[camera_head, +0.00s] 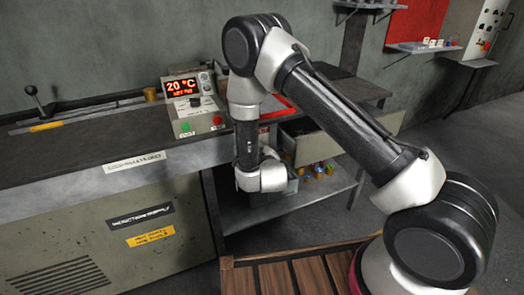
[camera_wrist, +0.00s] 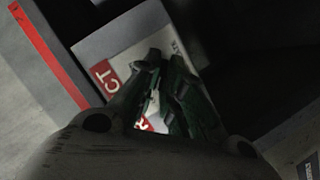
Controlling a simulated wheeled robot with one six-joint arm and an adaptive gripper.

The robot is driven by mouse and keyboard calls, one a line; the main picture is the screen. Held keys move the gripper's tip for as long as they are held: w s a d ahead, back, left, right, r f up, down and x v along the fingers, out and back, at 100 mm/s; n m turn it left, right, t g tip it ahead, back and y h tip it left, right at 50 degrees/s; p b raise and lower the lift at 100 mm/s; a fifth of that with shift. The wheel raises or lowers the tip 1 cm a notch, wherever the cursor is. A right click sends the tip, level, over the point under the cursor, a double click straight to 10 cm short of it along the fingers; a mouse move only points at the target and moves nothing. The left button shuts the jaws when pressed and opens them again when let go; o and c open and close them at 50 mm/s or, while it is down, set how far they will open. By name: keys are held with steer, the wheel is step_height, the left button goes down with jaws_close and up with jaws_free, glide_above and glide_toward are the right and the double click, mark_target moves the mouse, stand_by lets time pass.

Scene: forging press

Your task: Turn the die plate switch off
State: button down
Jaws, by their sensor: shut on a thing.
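In the wrist view, my gripper (camera_wrist: 162,88) is at the face of a pale box (camera_wrist: 97,48) with a red-and-white label (camera_wrist: 123,62) that reads "CT" at its end. The dark fingers are closed in front of the label, on what seems to be the die plate switch's handle. The fingers and shadow hide most of the handle, so its position cannot be told. In the head view, my wrist hangs low beside the press bench's right end, and the fingers are hidden there. No die plate switch can be made out in that view.
The press bench (camera_head: 62,150) fills the left. On it stands a control box (camera_head: 192,98) showing 20 °C, with green and red buttons. A lower shelf (camera_head: 325,197) with small coloured items is behind my wrist. In the wrist view, a red strip (camera_wrist: 48,55) runs along the left.

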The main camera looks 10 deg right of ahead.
steer(key=shift+w+a+r, duration=0.1)
steer(key=shift+w, duration=0.1)
stand_by(0.3)
steer(key=c, duration=1.5)
jaws_free()
steer(key=shift+w, duration=0.1)
steer(key=shift+c, duration=0.2)
steer(key=v, duration=1.2)
steer(key=shift+f, duration=0.2)
